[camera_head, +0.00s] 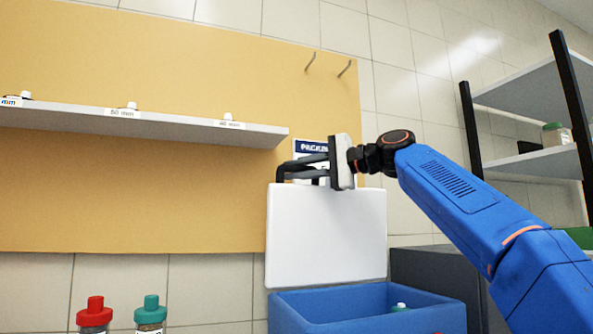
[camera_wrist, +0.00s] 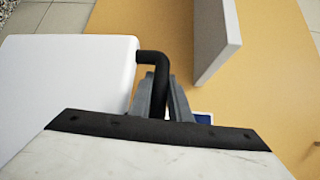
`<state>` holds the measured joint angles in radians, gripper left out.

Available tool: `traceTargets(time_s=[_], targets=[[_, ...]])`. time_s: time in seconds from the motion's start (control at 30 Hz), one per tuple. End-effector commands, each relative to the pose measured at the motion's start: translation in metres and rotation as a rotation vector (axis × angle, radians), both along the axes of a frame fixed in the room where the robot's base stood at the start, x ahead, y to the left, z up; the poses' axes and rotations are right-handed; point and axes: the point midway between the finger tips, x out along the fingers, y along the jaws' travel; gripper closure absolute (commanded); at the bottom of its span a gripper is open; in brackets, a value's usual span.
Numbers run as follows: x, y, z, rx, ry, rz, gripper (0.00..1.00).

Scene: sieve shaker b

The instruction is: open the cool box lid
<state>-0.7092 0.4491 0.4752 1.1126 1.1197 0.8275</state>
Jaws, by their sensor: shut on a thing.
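The cool box (camera_head: 368,310) is blue, and its white lid (camera_head: 326,235) stands upright at the back, swung open. The lid also fills the left of the wrist view (camera_wrist: 65,85). A black handle (camera_head: 283,171) sticks out at the lid's top edge and shows in the wrist view (camera_wrist: 153,58). My gripper (camera_head: 300,167) is at the lid's top edge, its grey fingers (camera_wrist: 160,98) shut on the handle. Part of the handle is hidden by the fingers. Inside the box a small green-and-white cap (camera_head: 400,307) shows.
A grey shelf (camera_head: 180,125) on the tan board (camera_head: 150,195) ends just left of my gripper. A sign (camera_head: 311,147) is behind the gripper. A red-capped jar (camera_head: 95,313) and a green-capped jar (camera_head: 151,312) stand at lower left. A black-framed rack (camera_head: 530,90) stands right.

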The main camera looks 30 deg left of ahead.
Motion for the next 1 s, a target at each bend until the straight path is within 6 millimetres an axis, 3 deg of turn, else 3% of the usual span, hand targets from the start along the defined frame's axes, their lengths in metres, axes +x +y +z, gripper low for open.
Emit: traceTargets(time_s=[0.07, 0.1, 0.57, 0.77, 1.0], targets=[[0.002, 0.002, -0.003, -0.005, 0.003, 0.0, 1.0], [0.002, 0.002, -0.003, -0.005, 0.003, 0.0, 0.75], [0.002, -0.008, -0.001, -0.003, 0.001, -0.001, 0.75], [0.003, -0.035, 0.002, -0.002, 0.001, -0.002, 0.75], [0.007, -0.082, 0.004, -0.003, 0.001, -0.002, 0.75]])
